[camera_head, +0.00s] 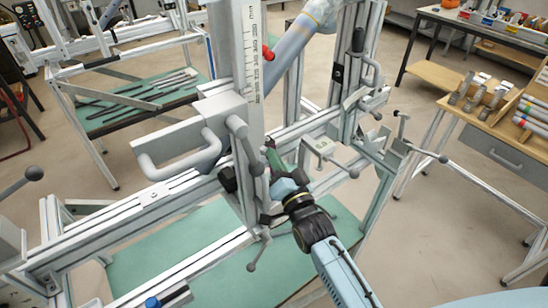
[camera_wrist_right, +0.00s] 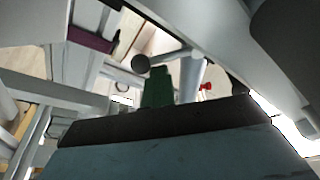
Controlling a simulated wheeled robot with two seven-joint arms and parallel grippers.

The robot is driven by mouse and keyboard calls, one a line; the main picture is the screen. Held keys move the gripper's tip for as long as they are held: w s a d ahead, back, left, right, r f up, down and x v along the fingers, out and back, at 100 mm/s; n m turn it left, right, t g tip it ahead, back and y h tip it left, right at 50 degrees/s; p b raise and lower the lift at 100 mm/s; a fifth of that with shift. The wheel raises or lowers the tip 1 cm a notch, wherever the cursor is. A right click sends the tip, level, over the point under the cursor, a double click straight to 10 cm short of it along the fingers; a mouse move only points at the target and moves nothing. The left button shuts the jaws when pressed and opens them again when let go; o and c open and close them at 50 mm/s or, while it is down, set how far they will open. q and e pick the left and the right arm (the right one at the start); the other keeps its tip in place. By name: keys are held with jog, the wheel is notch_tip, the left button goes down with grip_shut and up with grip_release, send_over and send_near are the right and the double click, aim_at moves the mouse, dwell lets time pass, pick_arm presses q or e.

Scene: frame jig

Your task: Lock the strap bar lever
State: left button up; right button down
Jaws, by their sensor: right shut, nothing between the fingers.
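My right gripper (camera_head: 271,154) reaches in from the lower right to the jig's upright post. Its fingers are shut and empty, with green tips; a green tip (camera_wrist_right: 157,88) also shows in the wrist view. A grey lever with a ball knob (camera_head: 236,122) slants down the post just left of the fingertips. In the wrist view a grey ball knob (camera_wrist_right: 140,63) on a rod appears close beyond the tip; I cannot tell whether they touch. Another lever (camera_head: 258,253) hangs below the gripper. Which lever belongs to the strap bar is unclear. My left gripper is not in view.
The post carries a scale (camera_head: 251,60) and a bent grey handle (camera_head: 180,160). A clamp with a ball-ended bar (camera_head: 325,152) stands close right of my gripper. Aluminium rails (camera_head: 120,220) cross at left above a green shelf (camera_head: 200,262). A wooden bench (camera_head: 490,125) stands at right.

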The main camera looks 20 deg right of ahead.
jog(key=s+d+p, duration=0.2)
jog(key=s+d, duration=0.1)
jog(key=s, duration=0.8)
jog(key=shift+d+r, duration=0.25)
